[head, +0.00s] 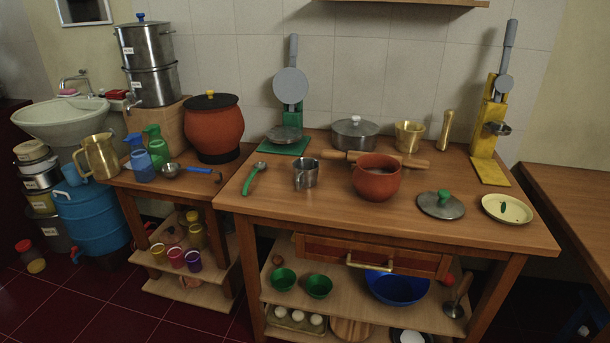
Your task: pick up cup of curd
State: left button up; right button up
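A small steel cup (306,175) stands upright on the wooden table (275,205), left of a round clay pot (376,178). Its contents are hard to make out. Yellow, pink and purple cups (176,257) stand in a row on the low shelf of the smaller left table. I cannot tell from this view which cup holds curd. The clay pot is open at the top, and its inside looks pale. Neither of my grippers is in view.
A green-handled ladle (254,178), rolling pin (385,158), lidded steel pot (354,134), brass cup (408,136), loose lid (440,205) and plate (506,209) share the tabletop. Green bowls (318,286) and a blue bowl (397,288) sit below. The table's front strip is clear.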

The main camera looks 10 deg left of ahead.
aim_at(304, 176)
jog(key=u, duration=1.85)
jog(key=i, duration=1.15)
jog(key=z, duration=1.8)
